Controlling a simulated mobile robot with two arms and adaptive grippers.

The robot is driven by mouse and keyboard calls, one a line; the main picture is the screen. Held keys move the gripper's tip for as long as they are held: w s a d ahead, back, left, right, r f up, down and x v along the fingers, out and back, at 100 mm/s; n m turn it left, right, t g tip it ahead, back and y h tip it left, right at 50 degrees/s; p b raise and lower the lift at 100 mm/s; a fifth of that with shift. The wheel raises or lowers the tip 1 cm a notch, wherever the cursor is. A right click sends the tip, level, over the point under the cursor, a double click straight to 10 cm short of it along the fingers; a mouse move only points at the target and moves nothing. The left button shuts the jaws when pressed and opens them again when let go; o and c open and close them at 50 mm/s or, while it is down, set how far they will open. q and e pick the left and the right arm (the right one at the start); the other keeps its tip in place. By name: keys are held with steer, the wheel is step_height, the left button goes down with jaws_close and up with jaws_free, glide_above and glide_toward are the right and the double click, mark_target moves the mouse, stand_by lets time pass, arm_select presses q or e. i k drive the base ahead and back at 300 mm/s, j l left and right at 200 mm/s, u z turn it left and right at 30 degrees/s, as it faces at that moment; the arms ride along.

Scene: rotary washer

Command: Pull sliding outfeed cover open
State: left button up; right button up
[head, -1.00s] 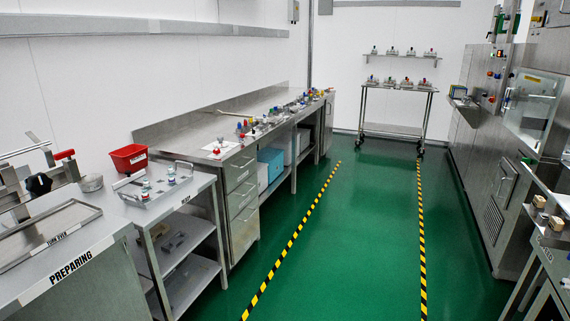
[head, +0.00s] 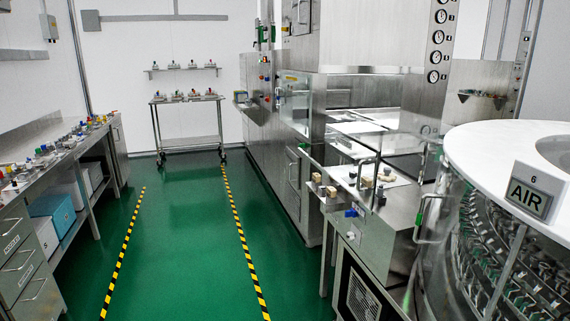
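The round rotary washer (head: 470,230) stands at the right of the head view, with a white top and an "AIR" sign numbered 6 (head: 529,190). A metal handle with a green end (head: 424,218) is at its left side, beside the steel bench. A clear panel with a handle (head: 294,104) is on the tall steel machine farther back. I cannot tell for sure which of these is the outfeed cover, or whether it is shut. Neither of my grippers is in view.
A steel bench (head: 395,232) with small wooden blocks adjoins the washer. A steel counter with drawers (head: 22,250) lines the left wall, and a wheeled cart (head: 188,122) stands at the back. The green floor (head: 185,240) between the striped lines is clear.

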mark_target(347, 144)
steer(key=i+j+z, duration=0.1)
steer(key=z, duration=0.5)
steer(key=i+j, duration=0.25)
steer(key=i+j+z, duration=0.1)
steer(key=j, duration=0.35)
steer(key=i+j, duration=0.35)
steer(key=i+j+z, duration=0.1)
steer(key=j, duration=0.3)
steer(key=i, duration=0.1)
